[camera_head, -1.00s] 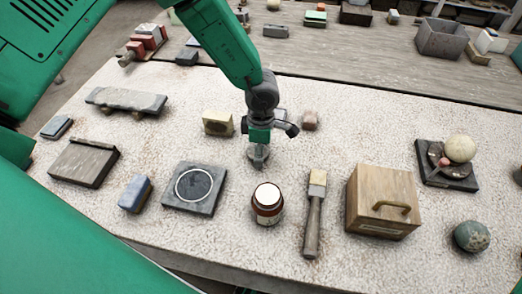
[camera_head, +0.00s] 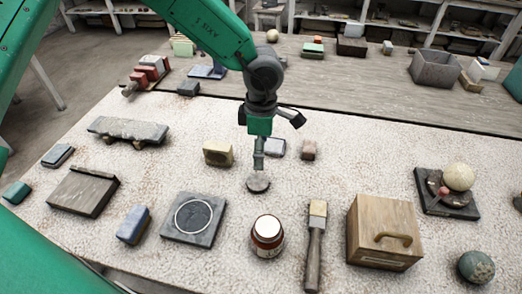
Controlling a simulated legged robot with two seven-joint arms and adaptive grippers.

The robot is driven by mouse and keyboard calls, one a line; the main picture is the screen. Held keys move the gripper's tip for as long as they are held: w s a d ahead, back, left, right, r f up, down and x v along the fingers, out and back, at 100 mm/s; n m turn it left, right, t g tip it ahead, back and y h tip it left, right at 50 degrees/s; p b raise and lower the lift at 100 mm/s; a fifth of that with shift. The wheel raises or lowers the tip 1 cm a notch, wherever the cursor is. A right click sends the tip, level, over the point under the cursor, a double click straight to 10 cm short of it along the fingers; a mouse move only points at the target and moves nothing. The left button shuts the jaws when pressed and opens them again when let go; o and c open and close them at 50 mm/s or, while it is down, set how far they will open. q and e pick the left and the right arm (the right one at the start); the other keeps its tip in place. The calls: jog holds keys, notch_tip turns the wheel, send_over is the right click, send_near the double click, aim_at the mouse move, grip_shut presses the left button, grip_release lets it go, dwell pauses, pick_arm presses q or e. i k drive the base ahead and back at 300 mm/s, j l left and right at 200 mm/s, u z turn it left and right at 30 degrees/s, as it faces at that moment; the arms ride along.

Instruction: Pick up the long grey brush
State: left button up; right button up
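A long brush (camera_head: 314,255) with a grey-brown handle and a pale head lies on the plaster-dusted table, head pointing away from me. It lies between a white-lidded brown jar (camera_head: 267,234) and a wooden box with a brass handle (camera_head: 384,232). My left gripper (camera_head: 270,125) hangs above the table, farther back and left of the brush, apart from it. Its dark fingers are spread wide. Directly below it is a grey round disc with an upright stem (camera_head: 258,183); I cannot tell whether the stem touches the gripper. My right gripper is out of view.
A dark slab with a white ring (camera_head: 194,217) and a blue block (camera_head: 133,225) lie left of the jar. A yellowish block (camera_head: 218,154) is behind. A mottled sphere (camera_head: 476,267) and a dark stand with a cream ball (camera_head: 459,177) are at the right.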

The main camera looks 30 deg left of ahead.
aim_at(316, 223)
jog(key=k, duration=1.5)
